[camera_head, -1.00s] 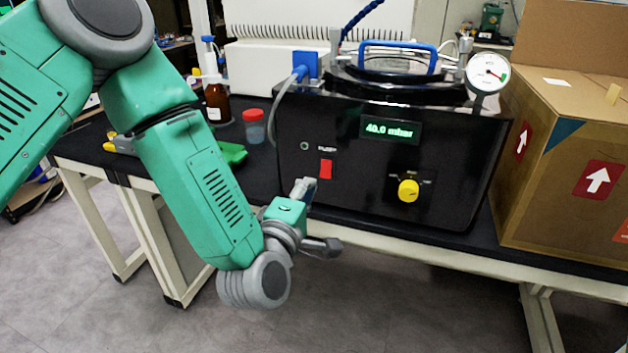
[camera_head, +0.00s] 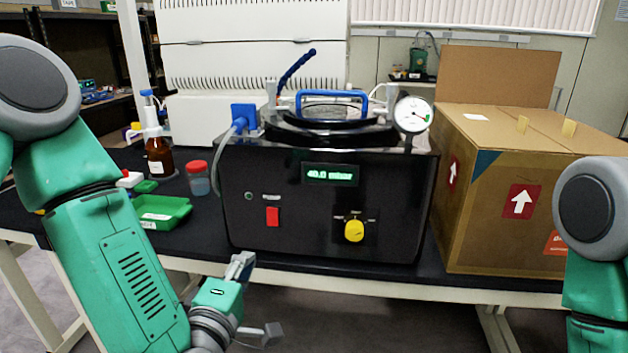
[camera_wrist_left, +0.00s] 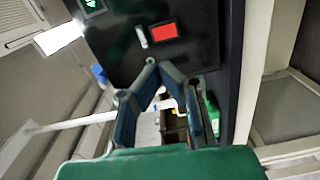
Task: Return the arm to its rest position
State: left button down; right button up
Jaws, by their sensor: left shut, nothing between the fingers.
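My left arm comes in from the left in the head view, its green forearm hanging down in front of the bench. My left gripper (camera_head: 258,296) is low, in front of the bench's front edge and below the black freeze dryer (camera_head: 290,215). It is shut and empty, apart from the dryer. In the left wrist view, the gripper (camera_wrist_left: 165,85) shows tilted, with the dryer's red switch (camera_wrist_left: 163,32) beyond it. The dryer's display reads 40.0 mbar. A part of my right arm shows at the right edge; its gripper is out of view.
A cardboard box (camera_head: 480,220) stands right of the dryer. A green tray (camera_head: 172,215), a red-capped jar (camera_head: 198,184) and a brown bottle (camera_head: 159,156) stand left of it. The bench edge (camera_head: 400,282) runs behind my left gripper.

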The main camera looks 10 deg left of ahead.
pick_arm(q)
jog(key=s+a+f+m+g, duration=0.1)
jog(key=s+f+m+g, duration=0.25)
jog(key=f, duration=0.35)
jog(key=s+a+f+m+g+h, duration=0.1)
jog(key=s+f+m+g, duration=0.25)
jog(key=f, duration=0.25)
jog(key=s+a+f+m+g, duration=0.1)
jog(key=s+f+m+g, duration=0.2)
jog(key=f, duration=0.4)
jog(key=s+a+f+m+g+y, duration=0.1)
jog(key=s+a+f+m+g, duration=0.2)
jog(key=s, duration=0.6)
jog(key=s+a+f+m+g+y, duration=0.1)
jog(key=s+a+f+m+g, duration=0.3)
jog(key=s, duration=0.5)
jog(key=shift+s+a+f, duration=0.2)
jog(key=shift+a+f, duration=0.6)
jog(key=shift+f, duration=0.15)
jog(key=shift+w, duration=0.1)
